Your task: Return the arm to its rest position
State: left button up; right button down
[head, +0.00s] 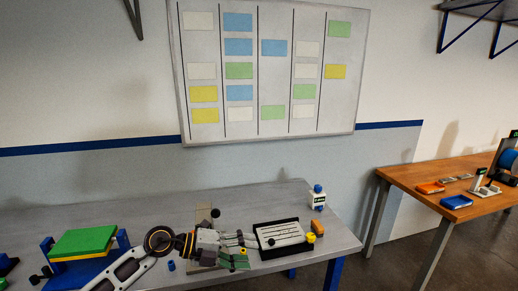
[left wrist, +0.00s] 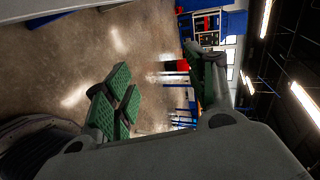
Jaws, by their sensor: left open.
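My left arm reaches in from the lower left in the head view, over the grey table (head: 345,243). My left gripper (head: 242,249) is open, with its fingers pointing right toward the black-framed tray with a white plate (head: 284,238). In the left wrist view my left gripper (left wrist: 163,90) shows its green finger pads spread apart. Nothing is between them; floor and distant room show there. My right gripper is in neither view.
A wooden table (head: 410,185) stands farther right.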

pick_arm(q)
notch_tip(320, 180, up, 10)
jog(key=w+r+n+t+h, duration=0.1)
jog(key=w+n+t+h, duration=0.15)
jog(key=n+t, duration=0.8)
jog(key=a+f+n+t+y, duration=0.3)
jog(key=a+f+n+y, duration=1.1)
jog(key=a+n+y, duration=0.35)
jog(key=s+f+n+g+h, duration=0.1)
jog(key=s+f+g, duration=0.5)
jog(key=s+f, duration=0.45)
jog(key=s+f+n+g, duration=0.2)
jog(key=s+f+g, duration=0.55)
jog(key=s, duration=0.55)
notch_tip(320, 180, down, 32)
jog(key=s+f, duration=0.1)
jog(key=s, duration=0.1)
jog(key=s+a+f+g, duration=0.1)
jog(key=s+a+f, duration=0.1)
jog(key=s+f, duration=0.8)
jog(key=s+a+f+g, duration=0.1)
jog(key=s+a+f, duration=0.1)
jog(key=s+f, duration=0.8)
jog(key=s, duration=0.3)
jog(key=shift+a+m, duration=0.3)
jog(key=shift+a, duration=0.1)
